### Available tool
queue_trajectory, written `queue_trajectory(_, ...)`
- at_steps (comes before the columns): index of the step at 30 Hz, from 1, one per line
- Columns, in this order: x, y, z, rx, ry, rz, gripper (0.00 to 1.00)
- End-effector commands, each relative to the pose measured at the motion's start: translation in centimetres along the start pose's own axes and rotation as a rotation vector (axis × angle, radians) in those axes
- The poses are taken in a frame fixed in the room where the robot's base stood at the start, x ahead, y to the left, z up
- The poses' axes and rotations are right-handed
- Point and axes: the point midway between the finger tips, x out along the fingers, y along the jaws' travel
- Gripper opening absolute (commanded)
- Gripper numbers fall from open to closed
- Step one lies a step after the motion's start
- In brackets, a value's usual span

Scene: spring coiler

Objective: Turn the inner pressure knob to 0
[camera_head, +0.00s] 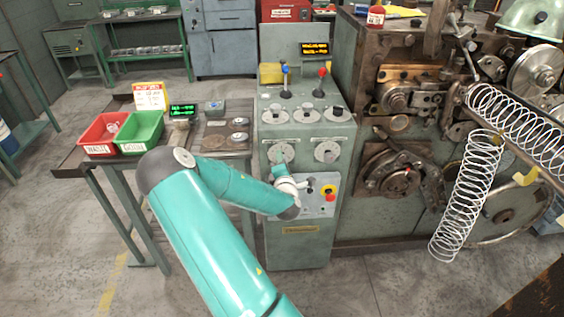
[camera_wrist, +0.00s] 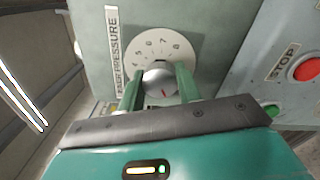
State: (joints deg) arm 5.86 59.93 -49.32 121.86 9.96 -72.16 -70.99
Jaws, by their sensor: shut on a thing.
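The pressure knob (camera_wrist: 158,78) is a silver, rounded knob on a pale round dial (camera_wrist: 166,45) with numbers around its rim. The label beside it ends in "PRESSURE"; its first word is hard to read. A small red mark shows on the knob's near side. My gripper (camera_wrist: 161,86) is shut on the knob, with one green finger on each side. In the head view, my gripper (camera_head: 287,178) is at the front of the green control cabinet, just below the left of two lower dials (camera_head: 282,153). Part of the dial is hidden by the knob and fingers.
A red STOP button (camera_wrist: 306,69) is to the right in the wrist view. The cabinet top carries blue and red levers (camera_head: 321,83). The coiling machine (camera_head: 400,130) stands close on the right. A table with red (camera_head: 103,133) and green bins is on the left.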

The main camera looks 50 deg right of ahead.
Motion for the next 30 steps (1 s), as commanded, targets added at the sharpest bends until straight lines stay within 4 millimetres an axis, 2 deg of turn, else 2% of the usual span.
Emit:
queue_trajectory(5, 0.0, 0.0, 0.1, -0.001, -0.002, 0.000, 0.11)
queue_trajectory(6, 0.0, 0.0, 0.1, -0.001, -0.002, 0.000, 0.36)
queue_trajectory(9, 0.0, 0.0, 0.1, -0.001, -0.002, 0.000, 0.55)
queue_trajectory(20, -0.3, 0.0, 0.0, 0.000, 0.000, 0.000, 0.56)
queue_trajectory(26, -3.1, 0.0, 0.0, 0.000, 0.000, -0.003, 0.56)
queue_trajectory(30, -6.2, 0.0, 0.0, 0.000, 0.000, -0.003, 0.56)
